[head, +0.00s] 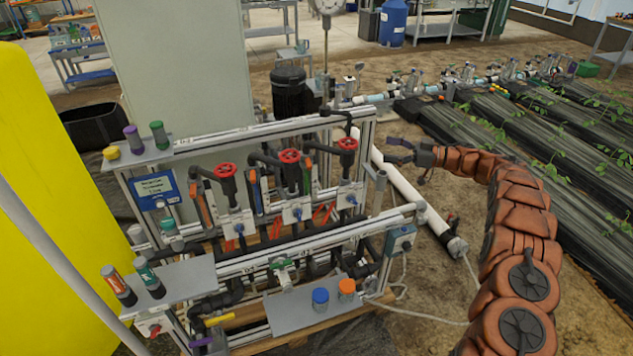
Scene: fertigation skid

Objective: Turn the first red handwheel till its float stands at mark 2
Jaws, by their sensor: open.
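Three red handwheels stand in a row on the skid's aluminium frame: the left handwheel (225,170), the middle handwheel (290,156) and the right handwheel (347,143). I cannot tell from any label which is the first. Narrow upright tubes stand beside the wheels, one of them left of the left wheel (202,204). The floats and scale marks are too small to read. My gripper (392,151) is open and empty, to the right of the right handwheel and apart from it. My arm reaches in from the right.
A white pipe (408,192) lies right of the skid. A grey shelf (308,306) at the front holds a blue-capped jar (320,298) and an orange-capped jar (346,289). A yellow tank (45,200) stands at left. Black-covered plant beds (520,130) lie at right.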

